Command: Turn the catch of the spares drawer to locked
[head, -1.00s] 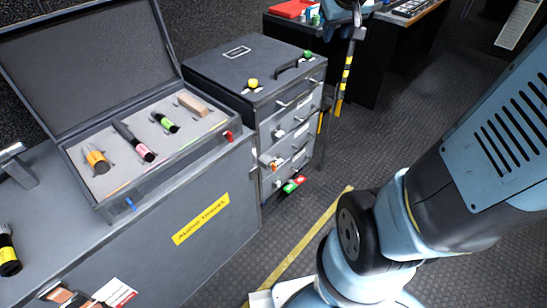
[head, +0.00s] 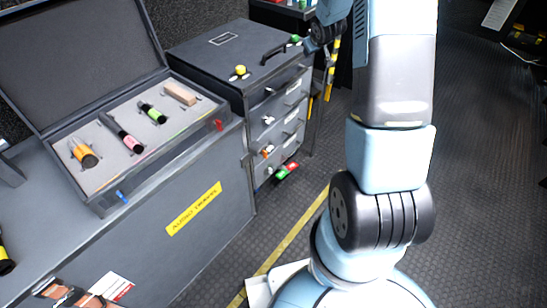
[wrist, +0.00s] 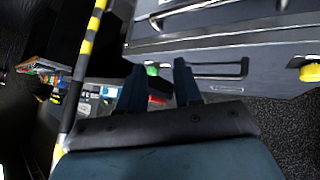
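The grey drawer cabinet (head: 190,55) stands at the back centre of the head view, with several drawers stacked in its front. Small catches show at the left of the drawer fronts, a white one (head: 268,120) and an orange one (head: 267,151). A red and green marker (head: 286,171) sits low on the cabinet. I cannot read which drawer is the spares drawer. My gripper (wrist: 160,82) is open and empty in the wrist view, with the cabinet's top and handle beyond its fingertips. In the head view my arm's end is beside the cabinet's far right corner, apart from the catches.
A yellow knob (head: 239,71) and a green knob (head: 295,39) stand on the cabinet top beside a black handle (head: 281,52). An open case (head: 105,200) with several tools lies left on the audio bench. A yellow-black striped post (wrist: 82,70) is near my gripper. Floor at right is clear.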

